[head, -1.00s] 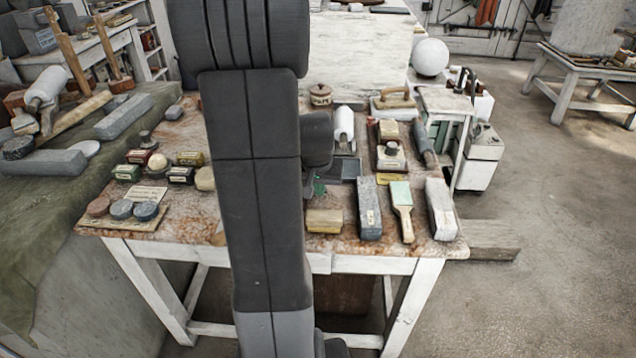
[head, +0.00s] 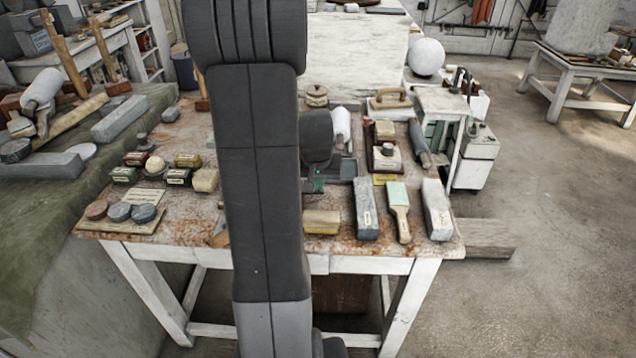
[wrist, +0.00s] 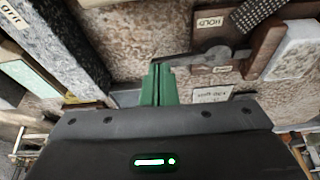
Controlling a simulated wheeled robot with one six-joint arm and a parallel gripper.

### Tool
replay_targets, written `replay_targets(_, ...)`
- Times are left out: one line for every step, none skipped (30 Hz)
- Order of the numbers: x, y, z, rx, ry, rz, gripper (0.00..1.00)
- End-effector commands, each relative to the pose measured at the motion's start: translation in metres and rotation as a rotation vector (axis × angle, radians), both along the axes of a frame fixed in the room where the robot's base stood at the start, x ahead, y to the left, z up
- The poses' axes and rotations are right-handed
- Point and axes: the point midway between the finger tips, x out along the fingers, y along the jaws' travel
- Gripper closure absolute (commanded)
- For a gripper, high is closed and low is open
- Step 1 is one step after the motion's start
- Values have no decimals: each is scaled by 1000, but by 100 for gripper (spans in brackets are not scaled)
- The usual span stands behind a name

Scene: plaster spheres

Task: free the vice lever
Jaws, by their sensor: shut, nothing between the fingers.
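My gripper's green fingers (wrist: 158,83) are shut and empty in the wrist view. Their tips are beside the left end of a dark metal lever (wrist: 187,58); I cannot tell if they touch it. The lever runs right to a brown wooden block (wrist: 262,38), probably the vice's base, with a HOLD label (wrist: 209,21) near it. In the head view the brown base (head: 376,160) seems to be the same piece, right of my arm. There my arm hides most of the gripper, and the lever cannot be made out.
A speckled grey stone (wrist: 62,35) lies left of the fingers; it also shows in the head view (head: 366,210). A brush (head: 398,205) and another stone block (head: 437,210) lie right of it. A yellowish block (head: 321,222) is at the table's front. Small tins crowd the left side.

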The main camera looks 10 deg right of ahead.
Motion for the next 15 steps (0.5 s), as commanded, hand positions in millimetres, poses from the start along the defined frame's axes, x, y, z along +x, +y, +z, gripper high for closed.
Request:
replay_targets(1,0,0,0,-1,4,100)
replay_targets(1,-1,0,0,-1,9,100)
replay_targets(1,-1,0,0,-1,13,100)
replay_targets(1,-1,0,1,0,16,100)
replay_targets(2,-1,0,0,-1,20,100)
replay_targets(2,-2,0,0,-1,26,100)
replay_targets(2,-2,0,-1,-1,30,100)
replay_targets(2,-2,0,0,-1,35,100)
replay_targets(3,-2,0,0,-1,42,100)
replay_targets(3,-3,0,0,0,47,100)
replay_targets(4,-3,0,0,-1,53,100)
replay_targets(5,-4,0,0,-1,64,100)
replay_targets(5,-4,0,0,-1,74,100)
replay_targets(6,-5,0,-1,-1,85,100)
replay_targets(7,-5,0,0,-1,101,100)
